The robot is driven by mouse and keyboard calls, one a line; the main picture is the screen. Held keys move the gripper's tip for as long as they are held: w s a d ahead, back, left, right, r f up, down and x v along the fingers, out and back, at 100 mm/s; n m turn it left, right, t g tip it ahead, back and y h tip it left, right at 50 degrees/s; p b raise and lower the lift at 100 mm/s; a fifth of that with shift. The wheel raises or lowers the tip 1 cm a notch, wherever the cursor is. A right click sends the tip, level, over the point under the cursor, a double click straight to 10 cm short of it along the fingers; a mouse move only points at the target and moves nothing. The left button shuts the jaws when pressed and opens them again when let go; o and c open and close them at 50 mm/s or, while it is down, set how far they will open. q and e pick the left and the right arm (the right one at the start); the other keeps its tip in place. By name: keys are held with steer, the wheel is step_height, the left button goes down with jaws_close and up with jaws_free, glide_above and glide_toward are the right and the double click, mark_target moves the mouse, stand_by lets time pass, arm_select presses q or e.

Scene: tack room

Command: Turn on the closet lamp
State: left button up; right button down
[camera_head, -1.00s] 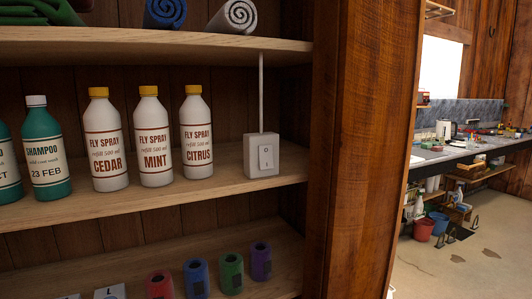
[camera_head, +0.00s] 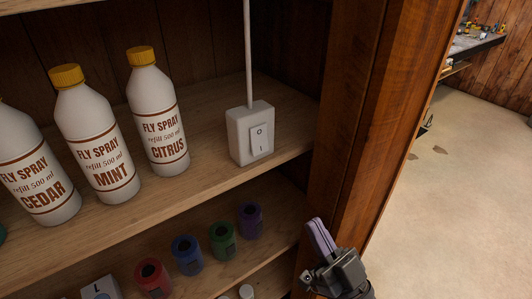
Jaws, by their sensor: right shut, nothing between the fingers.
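A white switch box (camera_head: 249,133) stands on the middle shelf near the closet's right side wall. Its rocker switch (camera_head: 259,139) faces me, marked O at the top and I at the bottom. A white cable or conduit (camera_head: 248,55) runs up from the box. No lamp itself shows. My right gripper (camera_head: 318,234) is at the bottom right, in front of the closet's side panel. It is shut and empty, below and to the right of the switch box, apart from it. My left gripper is not in view.
Fly spray bottles, CITRUS (camera_head: 158,112), MINT (camera_head: 95,135) and CEDAR (camera_head: 36,166), stand left of the switch box. The wooden side panel (camera_head: 372,110) borders the shelves. Open floor (camera_head: 450,190) lies to the right.

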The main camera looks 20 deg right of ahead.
mark_target(261, 144)
steer(key=p+x, duration=0.1)
steer(key=x, duration=0.3)
steer(key=f+p+x, duration=0.1)
steer(key=x, duration=0.3)
steer(key=w+x, duration=0.1)
steer(key=x, duration=0.3)
steer(key=shift+w+a+f+p, duration=0.1)
steer(key=shift+a+f+p, duration=0.1)
steer(key=shift+f+p, duration=0.2)
steer(key=shift+w+a, duration=0.2)
steer(key=shift+w, duration=0.4)
